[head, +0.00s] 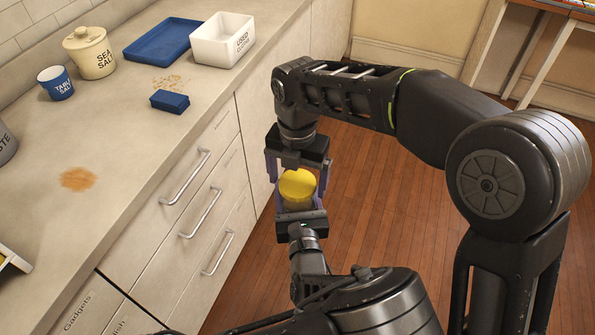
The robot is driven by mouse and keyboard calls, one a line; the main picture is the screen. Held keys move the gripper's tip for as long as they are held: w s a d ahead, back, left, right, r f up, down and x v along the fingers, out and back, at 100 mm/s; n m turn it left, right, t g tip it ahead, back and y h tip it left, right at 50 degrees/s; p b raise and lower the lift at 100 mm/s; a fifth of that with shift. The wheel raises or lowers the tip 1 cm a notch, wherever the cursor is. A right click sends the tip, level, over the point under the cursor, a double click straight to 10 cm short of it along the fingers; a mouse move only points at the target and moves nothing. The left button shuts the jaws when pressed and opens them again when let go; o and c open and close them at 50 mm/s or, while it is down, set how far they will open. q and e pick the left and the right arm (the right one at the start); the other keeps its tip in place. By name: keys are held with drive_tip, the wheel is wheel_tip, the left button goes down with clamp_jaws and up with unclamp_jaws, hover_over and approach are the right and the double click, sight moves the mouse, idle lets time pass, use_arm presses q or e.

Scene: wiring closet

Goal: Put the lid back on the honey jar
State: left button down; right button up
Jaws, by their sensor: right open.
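The honey jar (299,204) is amber-yellow and roughly upright above the floor, beside the drawer fronts. Its yellow lid (298,183) is on top of it; I cannot tell how firmly it sits. My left gripper (299,199) comes from below, with its fingers on both sides of the jar, shut on it. My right gripper (298,176) points down from above. Its fingers are open, spread to either side of the lid. The jar's lower part is partly hidden by my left gripper.
On the counter (125,150) stand a sea salt jar (92,55), a blue table salt cup (56,84), a blue tray (163,40), a white bin (222,42) and a blue block (170,101). Brown stains (77,179) mark it. Drawer handles (187,176) stick out near my grippers.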

drive_tip(key=c, duration=1.5)
drive_tip(key=m, duration=0.5)
drive_tip(key=shift+m, duration=0.4)
drive_tip(key=m, duration=1.2)
drive_tip(key=shift+m, duration=0.3)
drive_tip(key=m, duration=1.4)
